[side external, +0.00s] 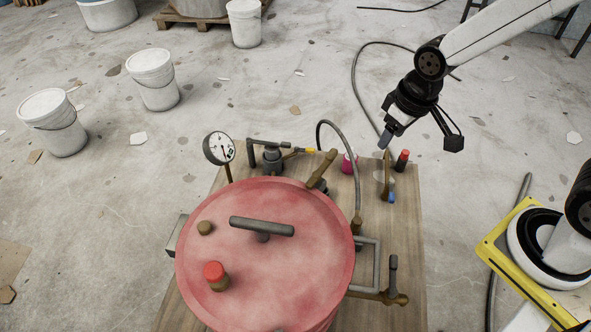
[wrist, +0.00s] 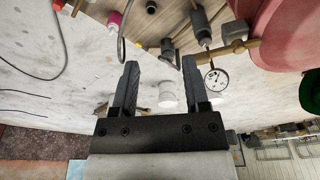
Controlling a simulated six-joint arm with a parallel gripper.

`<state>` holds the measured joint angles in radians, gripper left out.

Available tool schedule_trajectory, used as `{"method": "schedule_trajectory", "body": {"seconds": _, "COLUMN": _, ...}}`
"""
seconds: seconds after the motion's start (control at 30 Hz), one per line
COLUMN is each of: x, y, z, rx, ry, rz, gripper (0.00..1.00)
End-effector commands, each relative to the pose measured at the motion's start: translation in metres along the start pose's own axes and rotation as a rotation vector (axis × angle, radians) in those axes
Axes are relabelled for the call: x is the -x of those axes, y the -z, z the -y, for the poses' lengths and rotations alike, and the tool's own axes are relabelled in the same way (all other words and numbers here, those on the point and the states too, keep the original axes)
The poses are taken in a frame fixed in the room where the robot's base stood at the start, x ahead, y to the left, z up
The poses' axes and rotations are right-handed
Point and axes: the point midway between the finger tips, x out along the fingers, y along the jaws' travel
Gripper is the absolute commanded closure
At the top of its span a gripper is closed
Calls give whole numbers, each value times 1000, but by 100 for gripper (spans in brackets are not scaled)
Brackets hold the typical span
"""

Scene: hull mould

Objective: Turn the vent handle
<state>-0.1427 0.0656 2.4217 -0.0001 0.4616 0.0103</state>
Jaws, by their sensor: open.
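A red round vessel (side external: 320,250) stands on a wooden board; its edge also shows in the wrist view (wrist: 285,35). A dark bar handle (side external: 262,227) lies across its lid, beside a red-topped brass fitting (side external: 215,275). A brass valve (side external: 385,297) with an upright dark lever (side external: 393,272) sits at the vessel's lower right. A grey fitting (side external: 272,158) with a yellow-tipped lever (side external: 303,150) stands behind the vessel. I cannot tell which is the vent handle. My gripper (side external: 386,139) is open and empty above the board's back right, apart from all of these; its fingers show in the wrist view (wrist: 160,64).
A pressure gauge (side external: 219,148) stands behind the vessel. A hose (side external: 345,140) arches near a magenta object (side external: 348,164), a red-topped item (side external: 402,160) and a blue item (side external: 391,190). White buckets (side external: 153,80) stand on the floor. The board's right side (side external: 405,235) is partly bare.

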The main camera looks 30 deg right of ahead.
Motion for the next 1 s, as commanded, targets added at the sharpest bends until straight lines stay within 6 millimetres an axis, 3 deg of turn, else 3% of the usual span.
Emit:
{"method": "schedule_trajectory", "body": {"seconds": 0.3, "x": 14, "y": 48, "z": 104, "rx": 257, "ry": 42, "rz": 73, "gripper": 41}}
{"method": "schedule_trajectory", "body": {"seconds": 0.5, "x": 28, "y": 58, "z": 181, "rx": 420, "ry": 57, "rz": 121, "gripper": 41}}
{"method": "schedule_trajectory", "body": {"seconds": 0.7, "x": 43, "y": 50, "z": 251, "rx": 564, "ry": 62, "rz": 161, "gripper": 41}}
{"method": "schedule_trajectory", "body": {"seconds": 0.83, "x": 51, "y": 43, "z": 280, "rx": 622, "ry": 62, "rz": 178, "gripper": 41}}
{"method": "schedule_trajectory", "body": {"seconds": 1.0, "x": 55, "y": 38, "z": 294, "rx": 651, "ry": 61, "rz": 187, "gripper": 41}}
